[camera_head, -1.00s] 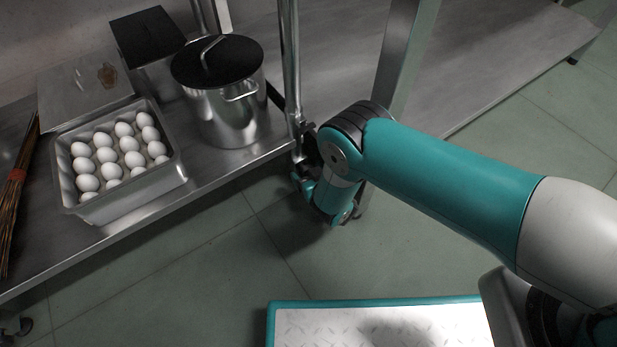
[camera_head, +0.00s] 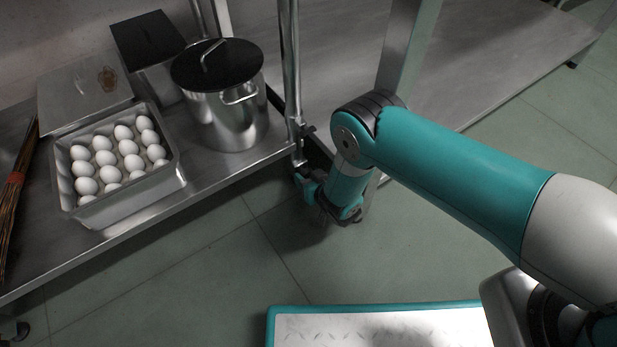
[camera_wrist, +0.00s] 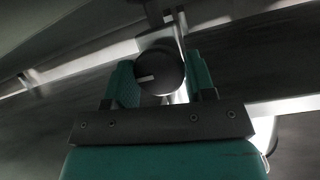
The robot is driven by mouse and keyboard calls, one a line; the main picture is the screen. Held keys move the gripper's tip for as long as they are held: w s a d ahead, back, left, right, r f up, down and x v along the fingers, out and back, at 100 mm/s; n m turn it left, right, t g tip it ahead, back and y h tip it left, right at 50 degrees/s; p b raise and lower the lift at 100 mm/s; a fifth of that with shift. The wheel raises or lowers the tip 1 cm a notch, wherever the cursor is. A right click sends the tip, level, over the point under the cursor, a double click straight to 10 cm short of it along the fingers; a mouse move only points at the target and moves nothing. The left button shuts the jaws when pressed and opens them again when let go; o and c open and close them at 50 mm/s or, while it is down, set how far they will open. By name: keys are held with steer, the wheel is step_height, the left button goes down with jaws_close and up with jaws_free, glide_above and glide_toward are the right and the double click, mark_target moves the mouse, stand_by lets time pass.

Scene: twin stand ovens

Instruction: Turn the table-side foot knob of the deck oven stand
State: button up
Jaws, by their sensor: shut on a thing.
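In the wrist view a round dark foot knob (camera_wrist: 160,74) with a short pale mark on its face sits between the two teal fingers of my gripper (camera_wrist: 162,84). The fingers are closed on its left and right sides. The mark points left, close to level.
A steel table (camera_head: 130,232) stands on the left. It carries a tray of eggs (camera_head: 180,172), a lidded pot (camera_head: 228,118) and bundled sticks (camera_head: 14,190). The stand's lower shelf (camera_head: 490,60) lies behind my arm. The floor (camera_head: 190,280) in front is clear.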

steer(key=o, duration=0.9)
steer(key=shift+s+a+n+t+h+p, duration=0.1)
steer(key=shift+n+t+h+p, duration=0.2)
steer(key=shift+n+p, duration=0.15)
steer(key=p+v, duration=1.6)
steer(key=v, duration=0.1)
steer(key=shift+r, duration=0.15)
